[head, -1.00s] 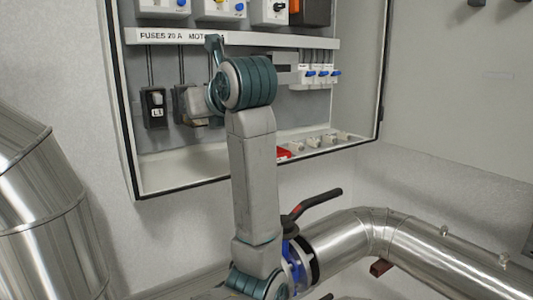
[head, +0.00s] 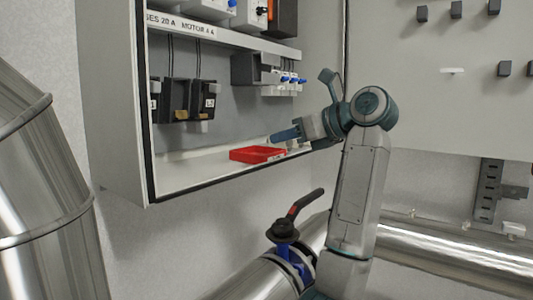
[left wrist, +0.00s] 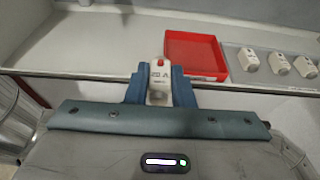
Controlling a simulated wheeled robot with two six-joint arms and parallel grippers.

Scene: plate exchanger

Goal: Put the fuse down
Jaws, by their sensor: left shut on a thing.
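The fuse (left wrist: 159,82) is a small white block with dark lettering and a red spot on its top. It sits between the blue fingertips of my left gripper (left wrist: 160,88) in the left wrist view, and the gripper is shut on it. In the head view my left gripper (head: 286,134) is just right of the red tray (head: 257,157), at the cabinet's front edge; the fuse cannot be made out there. The open, shallow red tray (left wrist: 193,54) lies beyond the fuse and to its right in the left wrist view, and it looks empty. My right gripper is out of view.
Several white fuses (left wrist: 279,64) stand in a row right of the tray. The cabinet's front lip (head: 210,178) crosses below the tray. Black fuse holders (head: 175,100) hang above the bare cabinet floor (head: 190,167).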

